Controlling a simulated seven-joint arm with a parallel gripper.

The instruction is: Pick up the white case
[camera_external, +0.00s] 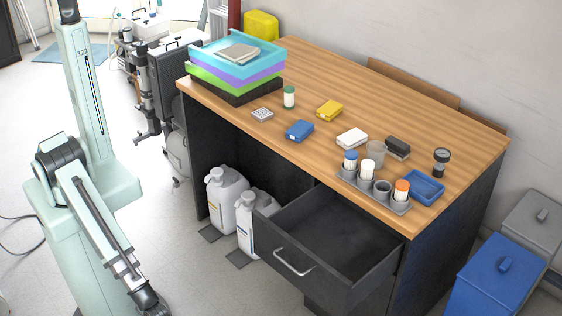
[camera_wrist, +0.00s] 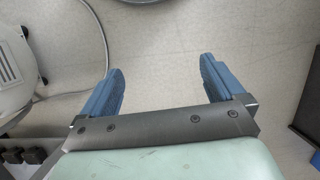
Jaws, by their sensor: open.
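The white case (camera_external: 352,138) is a small flat box lying on the wooden desk top, right of the middle, between the yellow case and the black one. It does not show in the wrist view. My gripper (camera_wrist: 160,66) is open and empty in the wrist view, its two blue-padded fingers wide apart over bare floor. In the external view my arm hangs at the left, down to the bottom edge, well away from the desk and the case. My fingers cannot be made out there.
Near the case stand a yellow case (camera_external: 330,110), a blue case (camera_external: 299,130), a black case (camera_external: 397,147), a clear cup (camera_external: 376,153) and a grey holder (camera_external: 347,174) with bottles. Stacked trays (camera_external: 236,72) stand at the back left. An open drawer (camera_external: 328,240) juts out in front.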

